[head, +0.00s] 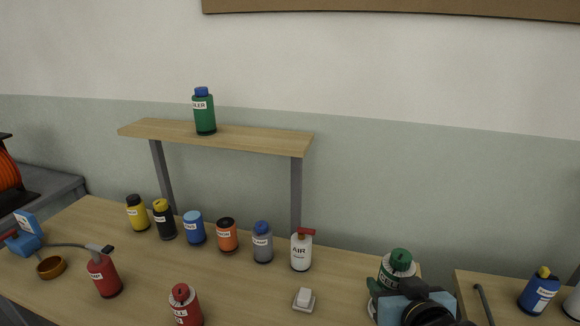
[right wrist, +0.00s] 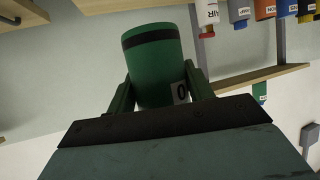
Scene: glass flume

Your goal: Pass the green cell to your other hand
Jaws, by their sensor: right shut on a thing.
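The green cell (head: 398,264) is a green cylinder with a pale label, at the lower right of the head view. My right gripper (head: 392,285) is shut on it and holds it near the right end of the bench. In the right wrist view the green cell (right wrist: 155,65) sits between both fingers of the right gripper (right wrist: 160,90), with a black band and part of a white label showing. The gripper and wrist hide part of the cell in both views. My left gripper is not in view.
A wooden bench (head: 240,290) carries several bottles, including a white AIR bottle (head: 301,254), and red containers (head: 104,276) at the front left. A small white block (head: 304,298) lies near the cell. A raised shelf (head: 250,140) bears another green bottle (head: 203,113). A gap separates the right-hand bench.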

